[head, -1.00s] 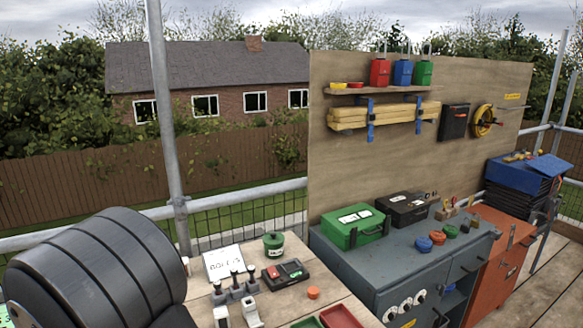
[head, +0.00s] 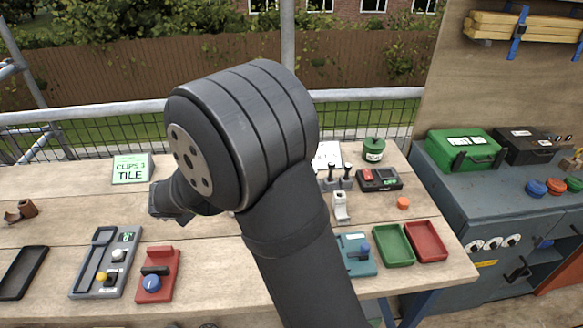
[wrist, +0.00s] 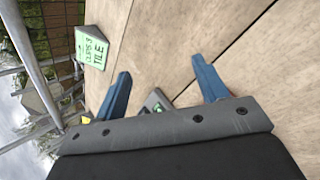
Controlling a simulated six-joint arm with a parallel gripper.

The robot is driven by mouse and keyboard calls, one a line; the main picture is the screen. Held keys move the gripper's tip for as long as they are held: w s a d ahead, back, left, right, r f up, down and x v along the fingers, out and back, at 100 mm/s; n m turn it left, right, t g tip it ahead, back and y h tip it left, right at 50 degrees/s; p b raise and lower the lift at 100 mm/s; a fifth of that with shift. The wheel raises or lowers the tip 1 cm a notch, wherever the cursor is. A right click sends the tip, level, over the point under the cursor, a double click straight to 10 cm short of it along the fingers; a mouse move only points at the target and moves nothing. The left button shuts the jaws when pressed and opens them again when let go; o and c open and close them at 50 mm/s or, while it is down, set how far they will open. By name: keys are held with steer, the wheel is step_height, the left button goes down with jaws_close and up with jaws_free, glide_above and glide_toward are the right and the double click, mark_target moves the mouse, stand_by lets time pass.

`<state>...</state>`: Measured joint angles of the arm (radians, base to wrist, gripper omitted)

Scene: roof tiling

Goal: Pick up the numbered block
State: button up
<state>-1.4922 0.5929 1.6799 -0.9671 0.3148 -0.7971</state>
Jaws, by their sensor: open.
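I cannot make out a numbered block for certain in either view. My gripper (wrist: 161,70) is open, its two blue fingers apart over bare wooden table, with nothing held between the tips. Part of a grey item with green marks (wrist: 156,102) shows between the fingers near the palm; the palm hides the rest. In the head view my arm covers the middle of the table, and the fingers cannot be made out.
A green sign reading "CLIPS 3 TILE" (head: 132,168) stands at the table's back left. A grey device (head: 105,262), a red device (head: 157,275), a green tray (head: 394,245) and a red tray (head: 426,241) lie along the front. Bare wood (head: 60,215) shows at left.

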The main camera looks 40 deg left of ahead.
steer(key=w+d+r+m+g+h, duration=0.2)
steer(key=w+r+m+h, duration=0.2)
steer(key=w+m, duration=0.65)
steer(key=w+d+r+m+g+h, duration=0.25)
steer(key=w+r+m, duration=0.2)
steer(key=m, duration=1.15)
steer(key=shift+t+h, duration=0.35)
steer(key=shift+h, duration=0.1)
steer(key=f, duration=1.2)
steer(key=shift+w+d+f, duration=0.1)
steer(key=shift+w+d, duration=0.05)
steer(key=shift+w, duration=0.25)
steer(key=shift+s+a+f, duration=0.1)
steer(key=shift+a+f, duration=0.05)
steer(key=shift+f, duration=1.2)
steer(key=shift+s+a+f, duration=0.1)
steer(key=shift+a+f, duration=0.05)
steer(key=shift+f, duration=1.15)
steer(key=c, duration=1.1)
